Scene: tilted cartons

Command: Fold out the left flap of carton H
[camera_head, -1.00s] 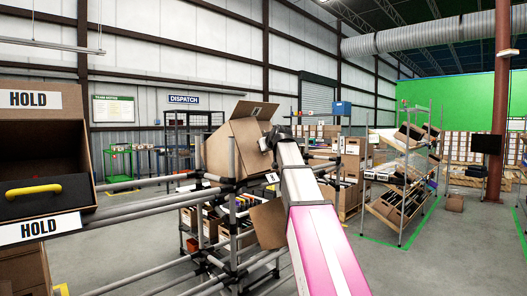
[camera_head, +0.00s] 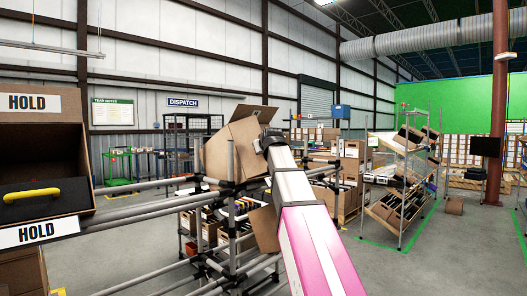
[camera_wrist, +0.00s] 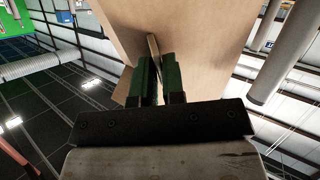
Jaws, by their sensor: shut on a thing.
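A brown carton (camera_head: 218,152) sits tilted on the pipe rack in the head view, with one flap (camera_head: 254,113) standing up at its top and another (camera_head: 264,228) hanging low at the front. I cannot read a letter on it. My gripper (camera_head: 266,139) is at the carton's right side, and my arm hides part of that side. In the wrist view my green fingers (camera_wrist: 157,64) are closed on the thin edge of a cardboard flap (camera_wrist: 153,46). A broad cardboard face (camera_wrist: 205,35) fills the space behind it. I cannot tell which flap is held.
Grey pipe rails (camera_head: 150,207) run across in front of the carton. A bin with HOLD signs and a yellow handle (camera_head: 32,193) stands close at the left. A tilted shelf rack (camera_head: 400,190) stands at the right. Open floor (camera_head: 470,245) lies at the right front.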

